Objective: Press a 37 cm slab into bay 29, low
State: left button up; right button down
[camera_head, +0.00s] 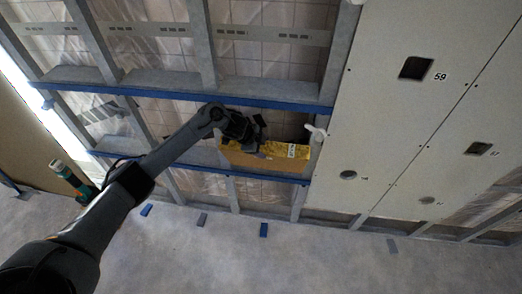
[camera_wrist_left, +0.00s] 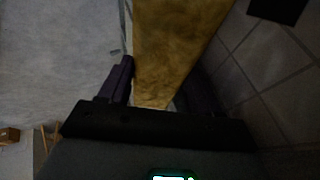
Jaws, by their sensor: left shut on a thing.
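A yellow-brown slab (camera_head: 265,160) with a small white label sits at the opening of a bay, just above the lower blue rail (camera_head: 215,170). Whether it is inside the bay or in front of it I cannot tell. My left gripper (camera_head: 258,148) is shut on the slab near its upper edge. In the left wrist view the slab (camera_wrist_left: 175,45) runs up between the two dark fingers of the left gripper (camera_wrist_left: 160,85). No number 29 is readable. My right gripper is not in view.
Grey studs and an upper blue rail (camera_head: 200,95) frame the bays. A small white object (camera_head: 317,132) sits right of the slab. Pale panels (camera_head: 420,110), one marked 59, cover the right side. A green-and-white cylinder (camera_head: 72,178) is at left. The grey floor (camera_head: 200,250) is mostly clear.

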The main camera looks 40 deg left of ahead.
pick_arm(q)
jog(key=shift+w+a+r, duration=0.15)
jog(key=shift+w+r, duration=0.1)
jog(key=shift+w, duration=0.05)
jog(key=shift+f, duration=0.2)
dwell(0.4)
jog(key=o, duration=1.6)
jog(key=shift+o, duration=0.2)
jog(key=shift+s+f, duration=0.1)
